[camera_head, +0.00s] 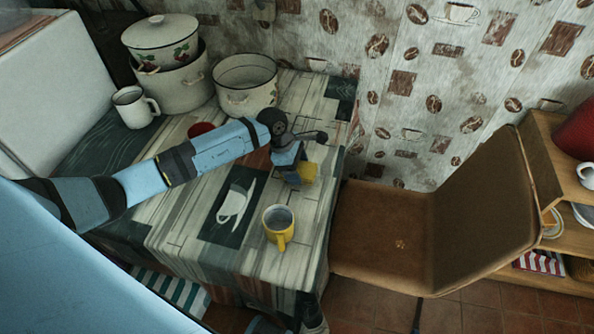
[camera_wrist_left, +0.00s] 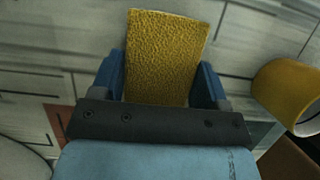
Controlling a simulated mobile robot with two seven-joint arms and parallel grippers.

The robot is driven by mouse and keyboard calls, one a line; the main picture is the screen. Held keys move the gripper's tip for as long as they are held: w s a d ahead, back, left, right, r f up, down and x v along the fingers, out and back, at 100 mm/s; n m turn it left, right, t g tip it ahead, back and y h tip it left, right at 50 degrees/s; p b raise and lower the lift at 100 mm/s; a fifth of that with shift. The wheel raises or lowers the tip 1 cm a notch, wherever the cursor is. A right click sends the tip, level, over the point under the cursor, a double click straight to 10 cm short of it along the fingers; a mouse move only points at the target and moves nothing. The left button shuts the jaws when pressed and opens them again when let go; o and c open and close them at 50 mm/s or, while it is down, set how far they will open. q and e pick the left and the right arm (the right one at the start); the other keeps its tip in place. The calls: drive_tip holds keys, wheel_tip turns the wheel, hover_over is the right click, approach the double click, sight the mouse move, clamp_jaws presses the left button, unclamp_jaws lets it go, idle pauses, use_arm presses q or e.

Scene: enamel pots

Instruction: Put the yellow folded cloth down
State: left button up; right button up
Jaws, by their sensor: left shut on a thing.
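The yellow folded cloth (camera_head: 309,173) is at the end of my left arm, over the right part of the table. In the left wrist view the cloth (camera_wrist_left: 165,58) sits between the two blue fingers of my left gripper (camera_wrist_left: 165,80), which is shut on it. In the head view the left gripper (camera_head: 299,172) points down at the tabletop. I cannot tell whether the cloth touches the table.
A yellow mug (camera_head: 279,228) stands near the cloth, towards the table's front edge; it also shows in the left wrist view (camera_wrist_left: 285,92). Enamel pots (camera_head: 246,84) and a white mug (camera_head: 134,107) stand at the back left. A brown chair (camera_head: 390,235) adjoins the table's right side.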

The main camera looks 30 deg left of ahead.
use_arm(q)
drive_tip(key=shift+f, duration=0.9)
drive_tip(key=shift+f, duration=0.1)
drive_tip(key=o, duration=0.9)
drive_tip(key=v, duration=1.2)
